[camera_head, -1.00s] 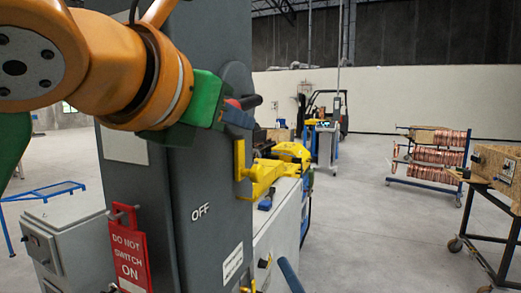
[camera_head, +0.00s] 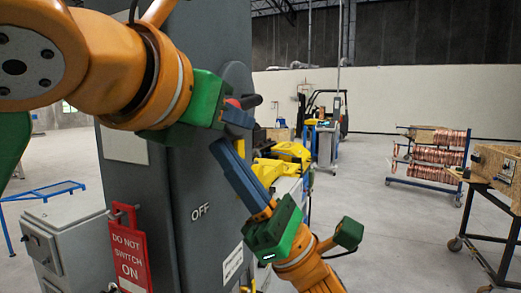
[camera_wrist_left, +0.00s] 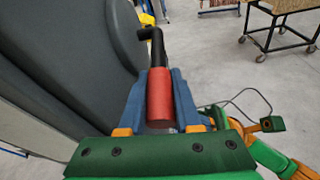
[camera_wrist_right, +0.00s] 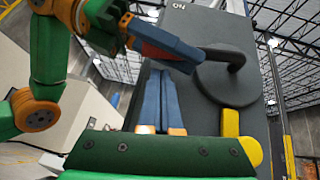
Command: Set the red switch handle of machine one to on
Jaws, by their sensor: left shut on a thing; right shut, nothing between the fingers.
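The red switch handle (camera_wrist_left: 160,98) shows in the left wrist view, on a black bar from a round grey disc on the cabinet side. My left gripper (camera_wrist_left: 160,85) is shut on it, with blue fingers on both sides. In the head view the handle (camera_head: 245,102) is mostly hidden by my left gripper (camera_head: 240,115). My right gripper (camera_head: 222,150) is shut and empty, its blue fingers pointing up and left beside the cabinet, below the left one. In the right wrist view its fingers (camera_wrist_right: 158,85) lie together below the disc (camera_wrist_right: 225,70). OFF is lettered low, ON high.
A red DO NOT SWITCH ON tag (camera_head: 130,255) hangs on the cabinet (camera_head: 170,190). Yellow parts (camera_head: 250,165) stick out behind my right gripper. A rack of copper coils (camera_head: 435,155) and a wheeled table (camera_head: 490,215) stand right. The floor between is free.

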